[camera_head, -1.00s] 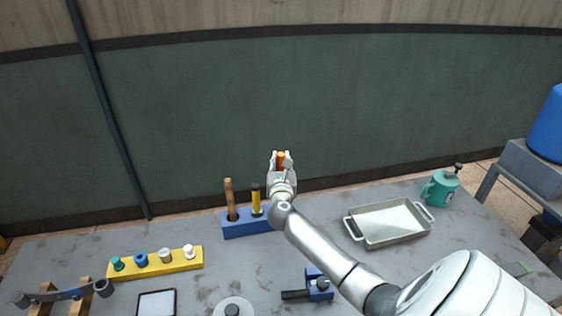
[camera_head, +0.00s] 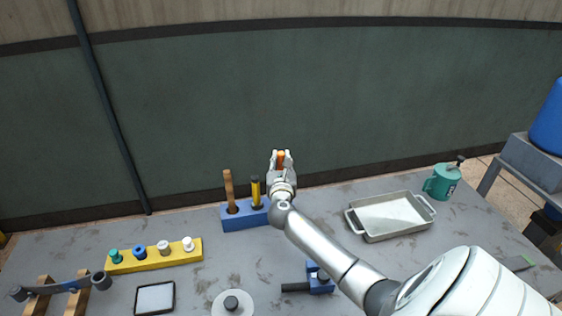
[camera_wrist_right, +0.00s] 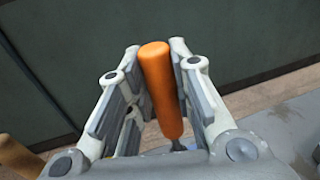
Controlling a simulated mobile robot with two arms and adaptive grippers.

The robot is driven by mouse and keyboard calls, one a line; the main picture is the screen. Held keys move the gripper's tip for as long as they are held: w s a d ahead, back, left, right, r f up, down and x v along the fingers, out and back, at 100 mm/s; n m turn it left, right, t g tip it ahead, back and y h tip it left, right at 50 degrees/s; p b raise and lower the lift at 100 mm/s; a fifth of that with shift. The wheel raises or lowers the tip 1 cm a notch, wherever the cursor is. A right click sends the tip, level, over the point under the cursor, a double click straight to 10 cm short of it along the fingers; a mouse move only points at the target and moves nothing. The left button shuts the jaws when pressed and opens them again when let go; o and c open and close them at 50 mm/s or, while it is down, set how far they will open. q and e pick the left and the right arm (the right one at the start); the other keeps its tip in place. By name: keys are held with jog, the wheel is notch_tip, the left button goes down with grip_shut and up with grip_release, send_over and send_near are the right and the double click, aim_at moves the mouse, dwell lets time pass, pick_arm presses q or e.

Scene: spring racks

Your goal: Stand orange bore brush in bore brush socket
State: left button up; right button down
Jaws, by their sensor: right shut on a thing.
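My right gripper (camera_head: 281,160) is shut on the orange bore brush (camera_wrist_right: 161,88), whose orange handle stands roughly upright between the fingers in the wrist view. The brush's top also shows between the fingertips in the head view (camera_head: 281,157). A blue socket block (camera_head: 238,221) sits at the back of the table and holds a brown-handled tool (camera_head: 229,187) and a yellow-handled tool (camera_head: 256,192). My gripper is over the block's right end and hides it. The brush's lower end and its socket are hidden, so I cannot tell whether it is in. My left gripper is not in view.
A yellow rack (camera_head: 155,256) with several coloured pegs is at the left. A grey tray (camera_head: 389,237) and a teal can (camera_head: 441,181) stand at the right. A small blue vise-like block (camera_head: 319,281) and a white disc (camera_head: 232,305) are nearer the front.

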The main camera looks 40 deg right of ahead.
jog(key=shift+f, duration=0.1)
jog(key=shift+f+b, duration=1.55)
jog(key=shift+f, duration=0.4)
jog(key=shift+f+b, duration=1.1)
jog(key=shift+f, duration=0.2)
jog(key=c, duration=1.2)
grip_release()
jog(key=shift+a, duration=0.1)
